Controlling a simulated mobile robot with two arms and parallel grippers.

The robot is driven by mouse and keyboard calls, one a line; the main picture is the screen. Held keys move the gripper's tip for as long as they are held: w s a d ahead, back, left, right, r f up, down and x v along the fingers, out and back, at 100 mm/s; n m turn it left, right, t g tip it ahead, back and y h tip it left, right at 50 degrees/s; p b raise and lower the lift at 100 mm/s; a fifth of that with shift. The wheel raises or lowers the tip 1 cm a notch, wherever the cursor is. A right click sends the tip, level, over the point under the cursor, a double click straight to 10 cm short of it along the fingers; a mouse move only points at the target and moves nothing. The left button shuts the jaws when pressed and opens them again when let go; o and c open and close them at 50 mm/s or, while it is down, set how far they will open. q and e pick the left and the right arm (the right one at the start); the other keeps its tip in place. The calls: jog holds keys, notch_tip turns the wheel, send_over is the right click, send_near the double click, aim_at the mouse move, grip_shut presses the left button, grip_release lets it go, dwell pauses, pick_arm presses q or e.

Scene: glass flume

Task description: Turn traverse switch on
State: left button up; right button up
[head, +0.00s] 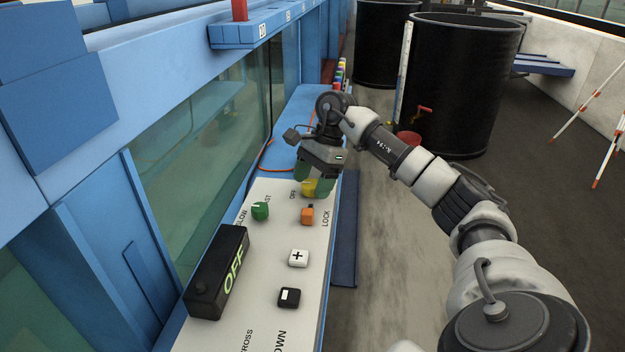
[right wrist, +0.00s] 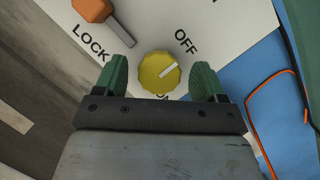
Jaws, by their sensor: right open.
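The yellow round knob (head: 309,187) sits on the white control panel (head: 262,278), by an OFF label. In the right wrist view the knob (right wrist: 157,72) has a white line slanting to the upper right, on the side of the OFF label. An ON label below it is partly hidden by my gripper. My right gripper (head: 314,177) is over the far end of the panel. Its green fingers are open, one on each side of the knob, with gaps visible in the wrist view (right wrist: 160,74). Whether they reach down to knob height, I cannot tell. My left gripper is out of view.
An orange switch (head: 307,216) with LOCK lettering stands close to the knob. A green knob (head: 260,211), a black OFF display box (head: 218,272), a white plus button (head: 298,257) and a black-and-white button (head: 289,297) share the panel. Glass flume wall borders the left; black tanks (head: 458,85) stand behind.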

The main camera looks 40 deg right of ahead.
jog(key=c, duration=0.9)
jog(key=shift+c, duration=0.2)
jog(key=shift+m, duration=0.5)
jog(key=m+t, duration=0.1)
jog(key=m, duration=0.2)
jog(key=shift+s+m+t+h+b, duration=0.1)
jog(key=shift+m+t+h+b, duration=0.25)
jog(key=shift+m+t+h, duration=0.05)
jog(key=m+t+h, duration=0.1)
jog(key=m, duration=0.3)
jog(key=shift+m, duration=0.3)
jog(key=m, duration=0.2)
jog(key=m+t+h, duration=0.1)
jog(key=m, duration=0.1)
jog(key=shift+a+h, duration=0.1)
jog(key=shift+h, duration=0.2)
jog(key=shift+r+m+h, duration=0.1)
jog(key=shift+m+h, duration=0.7)
jog(key=shift+m, duration=1.4)
